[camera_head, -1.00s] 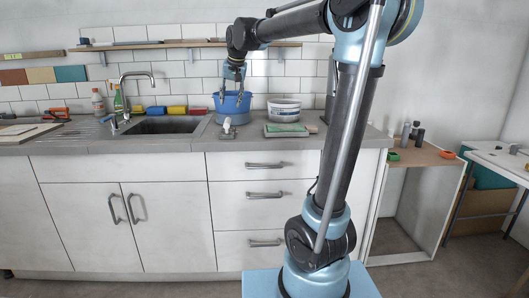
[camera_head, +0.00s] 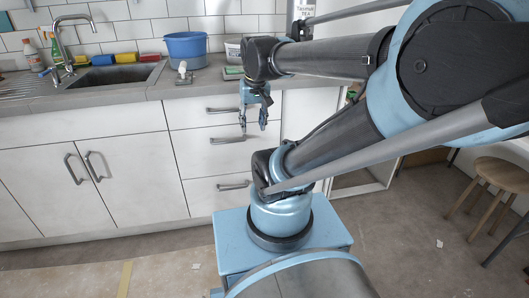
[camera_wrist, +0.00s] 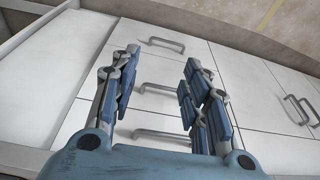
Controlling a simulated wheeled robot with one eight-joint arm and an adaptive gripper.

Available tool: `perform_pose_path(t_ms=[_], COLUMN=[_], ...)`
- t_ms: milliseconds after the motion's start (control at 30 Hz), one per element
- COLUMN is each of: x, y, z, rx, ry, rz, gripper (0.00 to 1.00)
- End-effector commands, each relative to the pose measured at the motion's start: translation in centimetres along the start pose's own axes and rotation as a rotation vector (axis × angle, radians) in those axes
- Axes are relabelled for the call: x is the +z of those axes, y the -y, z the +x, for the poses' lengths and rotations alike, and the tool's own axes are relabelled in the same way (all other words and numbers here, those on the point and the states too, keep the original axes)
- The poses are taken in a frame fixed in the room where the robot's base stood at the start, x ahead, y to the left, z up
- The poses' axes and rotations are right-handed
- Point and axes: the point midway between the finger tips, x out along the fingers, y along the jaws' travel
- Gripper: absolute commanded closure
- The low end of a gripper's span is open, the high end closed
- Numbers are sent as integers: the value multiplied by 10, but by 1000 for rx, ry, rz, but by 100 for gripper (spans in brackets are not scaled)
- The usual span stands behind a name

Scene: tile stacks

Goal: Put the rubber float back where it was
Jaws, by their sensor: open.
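A flat pad with a green face (camera_head: 232,72) lies on the counter beside the white tub. It may be the rubber float, but my arm partly covers it and I cannot tell for sure. My gripper (camera_head: 253,127) hangs fingers down in front of the drawers, below the counter's front edge. It is open and empty, apart from the pad. In the wrist view my gripper (camera_wrist: 160,62) shows its two blue-padded fingers spread, with only drawer fronts and handles between and beyond them.
A blue bucket (camera_head: 186,48) and a white tub (camera_head: 232,48), partly hidden, stand on the counter (camera_head: 130,97). A small white-topped item (camera_head: 183,72) stands before the bucket. The sink (camera_head: 115,76) is left.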

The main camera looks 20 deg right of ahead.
Motion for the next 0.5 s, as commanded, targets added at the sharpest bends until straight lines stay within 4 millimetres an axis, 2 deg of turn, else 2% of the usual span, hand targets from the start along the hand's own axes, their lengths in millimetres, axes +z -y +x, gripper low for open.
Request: perform_pose_path(t_ms=[33,100,200,333,500], x=[21,44,68,85,90], y=[-6,-12,-19,-26,-26], z=[14,29,46,59,62], rx=[6,12,17,21,22], ry=[9,22,35,47,49], rz=[0,-6,-13,-19,-21], gripper=[58,58,58,58,58])
